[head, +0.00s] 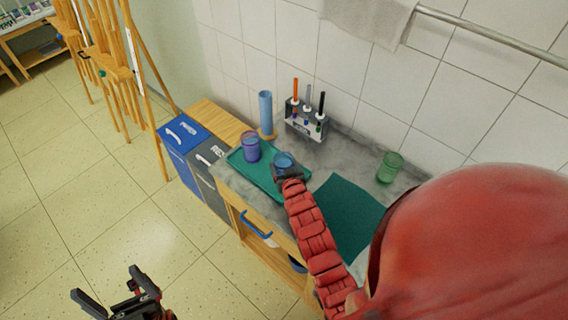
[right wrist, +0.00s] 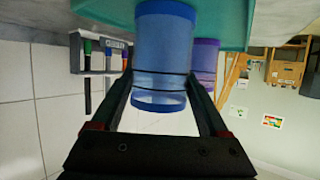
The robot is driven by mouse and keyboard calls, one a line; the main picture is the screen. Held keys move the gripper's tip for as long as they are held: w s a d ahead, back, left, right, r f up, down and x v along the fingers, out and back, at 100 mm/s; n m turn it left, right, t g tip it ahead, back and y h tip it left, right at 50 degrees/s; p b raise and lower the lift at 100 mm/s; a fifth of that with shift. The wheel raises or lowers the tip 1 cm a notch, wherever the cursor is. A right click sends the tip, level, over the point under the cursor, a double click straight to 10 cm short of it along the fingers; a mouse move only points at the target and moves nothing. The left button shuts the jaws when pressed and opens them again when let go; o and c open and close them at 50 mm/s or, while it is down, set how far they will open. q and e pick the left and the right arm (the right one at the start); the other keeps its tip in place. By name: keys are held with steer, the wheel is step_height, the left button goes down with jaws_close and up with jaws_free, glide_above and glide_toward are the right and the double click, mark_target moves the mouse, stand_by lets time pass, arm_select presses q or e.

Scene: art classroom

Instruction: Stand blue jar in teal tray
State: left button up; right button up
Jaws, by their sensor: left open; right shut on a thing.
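The blue jar (head: 284,160) is upright at the right part of the teal tray (head: 238,158). My right gripper (head: 286,172) is shut around it. In the right wrist view, which is upside down, the jar (right wrist: 160,50) sits between both fingers (right wrist: 160,88), its base end against or very near the teal tray (right wrist: 92,12); I cannot tell whether it touches. A purple jar (head: 251,148) stands in the left part of the tray and shows behind the blue one in the wrist view (right wrist: 205,60). My left gripper (head: 118,294) is open and empty, over the floor.
A marker holder (head: 306,122) and a tall blue cylinder (head: 265,112) stand behind the tray by the tiled wall. A green glass (head: 389,168) and a dark green mat (head: 348,212) are to the right. Bins (head: 182,139) stand left of the counter.

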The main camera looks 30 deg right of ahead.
steer(key=shift+f, duration=0.15)
steer(key=o, duration=1.2)
steer(key=shift+o, duration=0.2)
